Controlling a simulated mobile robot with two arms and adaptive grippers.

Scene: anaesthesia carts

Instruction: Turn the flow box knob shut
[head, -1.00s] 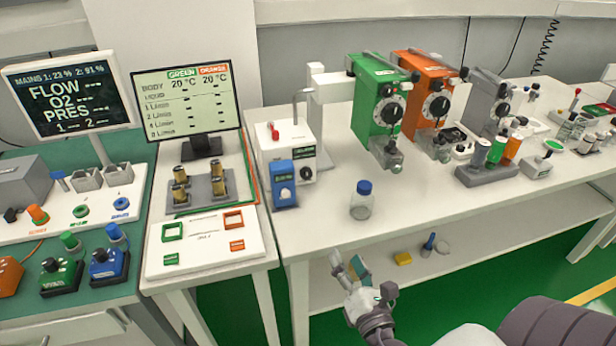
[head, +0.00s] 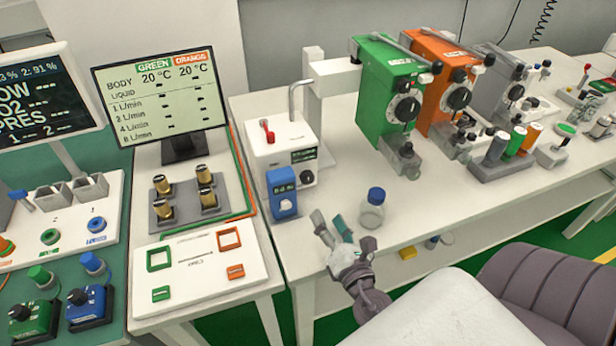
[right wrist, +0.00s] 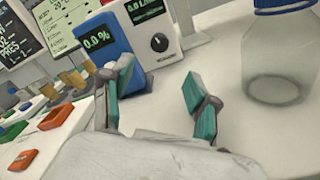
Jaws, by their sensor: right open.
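The flow box seems to be the white box (head: 270,150) with a red lever on top and a small dark display. Its black knob (head: 307,177) is on the front, low on the right; it also shows in the right wrist view (right wrist: 160,42). A blue box (head: 284,206) with a 0.0 % display (right wrist: 97,40) stands in front of it, to the left of the knob. My right gripper (head: 328,224) is open and empty at the table's front edge, short of both boxes. In the right wrist view the knob lies beyond its parted fingers (right wrist: 156,80). My left gripper is out of view.
A clear jar with a blue cap (head: 372,210) stands close to the right of my right gripper. Green (head: 385,95) and orange (head: 437,80) devices stand behind it. A white panel (head: 200,285) with green and orange frames lies to the left.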

